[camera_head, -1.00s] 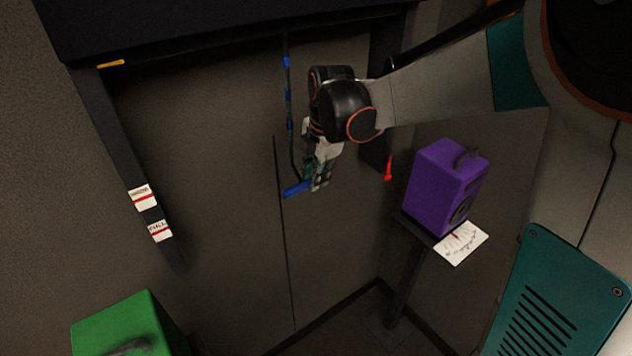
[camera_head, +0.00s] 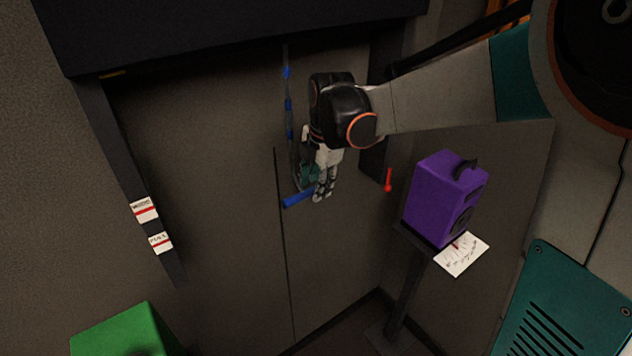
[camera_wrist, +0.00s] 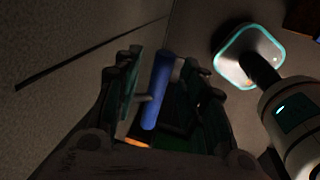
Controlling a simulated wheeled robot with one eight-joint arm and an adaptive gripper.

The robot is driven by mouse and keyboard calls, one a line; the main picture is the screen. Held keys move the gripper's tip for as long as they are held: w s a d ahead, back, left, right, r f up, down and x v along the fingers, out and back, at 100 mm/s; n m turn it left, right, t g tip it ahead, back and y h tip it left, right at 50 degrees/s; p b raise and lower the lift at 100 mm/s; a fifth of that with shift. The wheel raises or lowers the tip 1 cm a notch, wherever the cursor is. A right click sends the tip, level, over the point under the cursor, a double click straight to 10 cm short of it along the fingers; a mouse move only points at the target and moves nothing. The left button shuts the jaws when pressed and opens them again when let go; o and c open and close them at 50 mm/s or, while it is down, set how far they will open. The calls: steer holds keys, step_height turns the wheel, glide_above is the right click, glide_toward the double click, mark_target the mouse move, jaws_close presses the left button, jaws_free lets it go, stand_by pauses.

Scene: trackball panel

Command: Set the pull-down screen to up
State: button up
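A wide dark panel (camera_head: 230,25), apparently the screen or its housing, spans the top of the head view. A thin cord with blue bands (camera_head: 288,104) hangs below it, with a blue bar handle (camera_head: 298,200) at its lower end. My gripper (camera_head: 312,187) is beside this handle in the head view, pointing down. I see a gap on the right side. Whether the left finger touches it is unclear. The fingers partly hide the cord's lower end.
A dark rail on the left bears two white labels (camera_head: 146,210) with red lines. A purple speaker-like box (camera_head: 440,200) stands on a stand at right, above a white paper (camera_head: 462,255). A red handle (camera_head: 388,181) hangs nearby. A green box (camera_head: 120,332) is at lower left.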

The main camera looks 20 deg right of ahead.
step_height(320, 180, up, 12)
steer(key=s, duration=0.2)
steer(key=shift+s+d+f, duration=0.15)
steer(key=shift+d, duration=0.2)
steer(key=s+d+f+m+t+b, duration=0.2)
steer(key=s+f+m+t+b, duration=0.3)
steer(key=s+f+m+b, duration=1.2)
steer(key=s+f+m, duration=0.3)
steer(key=f+m, duration=0.2)
steer(key=f, duration=0.2)
steer(key=shift+s+d+f+h, duration=0.15)
steer(key=shift+s+h, duration=0.05)
steer(key=shift+h, duration=0.2)
steer(key=shift+c, duration=0.6)
